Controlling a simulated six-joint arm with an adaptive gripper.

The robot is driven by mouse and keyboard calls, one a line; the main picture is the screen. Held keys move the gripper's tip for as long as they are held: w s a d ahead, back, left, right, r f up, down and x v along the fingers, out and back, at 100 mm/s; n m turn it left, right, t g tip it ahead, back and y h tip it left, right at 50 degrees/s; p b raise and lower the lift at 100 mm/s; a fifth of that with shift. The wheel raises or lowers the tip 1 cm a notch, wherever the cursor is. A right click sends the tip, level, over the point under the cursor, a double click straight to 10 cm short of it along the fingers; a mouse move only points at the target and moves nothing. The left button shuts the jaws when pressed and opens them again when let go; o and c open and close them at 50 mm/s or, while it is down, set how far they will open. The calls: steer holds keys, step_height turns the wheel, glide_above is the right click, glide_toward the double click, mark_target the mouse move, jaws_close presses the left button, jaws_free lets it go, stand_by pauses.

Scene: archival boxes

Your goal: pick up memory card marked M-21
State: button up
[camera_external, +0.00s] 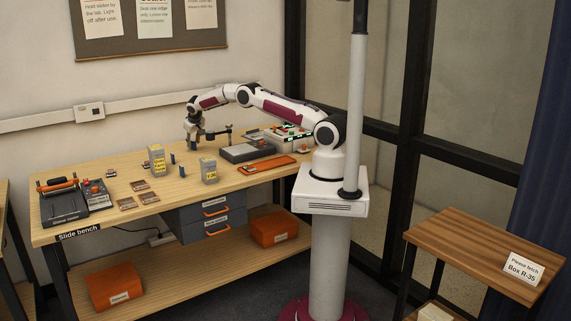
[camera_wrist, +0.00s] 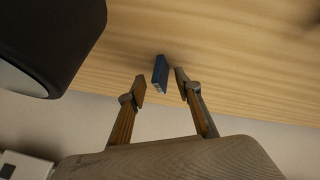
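A small dark blue card (camera_wrist: 160,72) stands on the wooden bench in the wrist view; no marking on it is legible. My gripper (camera_wrist: 160,88) is open, with one fingertip on each side of the card's near end and a visible gap on both sides. In the external view my gripper (camera_external: 194,142) points down over the back of the bench. A small blue piece (camera_external: 172,158) stands on the bench to its left. I cannot read which piece is marked M-21.
Several small flat pieces (camera_external: 140,185) lie left. A dark device (camera_external: 247,150) and an orange tray (camera_external: 267,165) lie right. The wall is close behind.

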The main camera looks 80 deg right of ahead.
jaws_close()
steer(key=shift+r, duration=0.1)
stand_by(0.4)
steer(key=shift+r, duration=1.7)
steer(key=shift+s+a, duration=1.65)
steer(key=shift+a, duration=0.85)
steer(key=shift+s+a, duration=1.7)
steer(key=shift+a, duration=0.75)
steer(key=shift+s+a, duration=1.65)
steer(key=shift+a, duration=0.85)
